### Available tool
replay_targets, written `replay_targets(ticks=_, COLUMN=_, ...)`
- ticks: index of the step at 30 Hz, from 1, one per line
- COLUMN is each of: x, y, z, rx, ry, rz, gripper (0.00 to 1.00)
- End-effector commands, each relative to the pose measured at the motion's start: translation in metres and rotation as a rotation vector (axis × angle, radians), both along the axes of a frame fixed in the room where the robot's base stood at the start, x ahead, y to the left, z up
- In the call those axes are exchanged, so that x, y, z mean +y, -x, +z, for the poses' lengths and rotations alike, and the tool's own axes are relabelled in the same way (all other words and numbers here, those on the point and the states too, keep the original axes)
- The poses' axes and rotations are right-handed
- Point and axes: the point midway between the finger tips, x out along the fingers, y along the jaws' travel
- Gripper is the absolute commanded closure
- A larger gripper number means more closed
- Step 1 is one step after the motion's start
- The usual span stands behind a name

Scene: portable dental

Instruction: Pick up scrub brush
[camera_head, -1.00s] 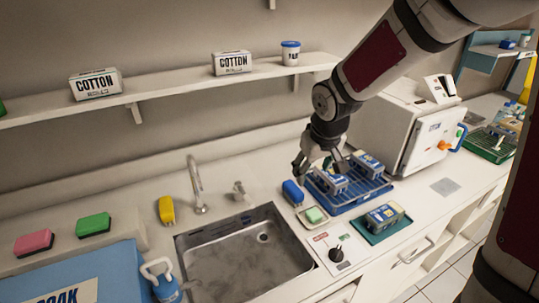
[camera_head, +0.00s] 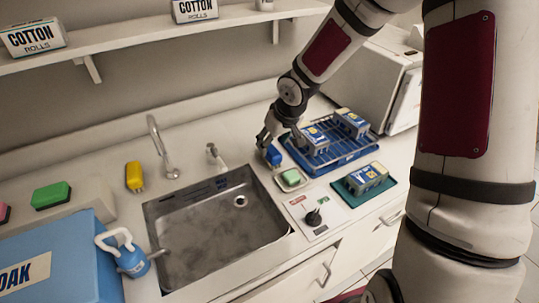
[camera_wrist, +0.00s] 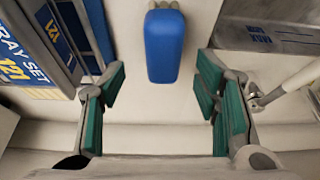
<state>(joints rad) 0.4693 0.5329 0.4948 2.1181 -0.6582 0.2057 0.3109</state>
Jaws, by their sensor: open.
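A blue scrub brush (camera_head: 273,157) with a rounded back stands on the counter just right of the sink's back corner. In the wrist view the blue brush (camera_wrist: 163,46) lies at the top middle, with a little tan bristle showing at its upper end. My gripper (camera_head: 279,141) is at the brush in the head view and partly covers it. In the wrist view my gripper (camera_wrist: 161,92) is open and empty, its green pads wide apart to either side of the brush's near end. No contact shows.
A blue rack (camera_head: 345,156) with boxed tray sets stands close to the right of the brush. A soap dish (camera_head: 291,179) is in front of it. The sink (camera_head: 215,225) and small tap (camera_head: 215,154) are to the left. A yellow brush (camera_head: 134,176) stands farther left.

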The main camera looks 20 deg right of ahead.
Motion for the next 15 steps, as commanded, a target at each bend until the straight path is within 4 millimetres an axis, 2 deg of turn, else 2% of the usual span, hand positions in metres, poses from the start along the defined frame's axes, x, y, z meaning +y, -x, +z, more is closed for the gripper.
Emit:
replay_targets(ticks=4, x=0.002, y=-0.002, z=-0.009, rx=0.001, ry=0.001, rz=0.001, gripper=0.43)
replay_targets(ticks=12, x=0.007, y=-0.012, z=-0.044, rx=0.001, ry=0.000, rz=0.002, gripper=0.43)
replay_targets(ticks=15, x=0.008, y=-0.014, z=-0.051, rx=0.001, ry=0.001, rz=0.001, gripper=0.43)
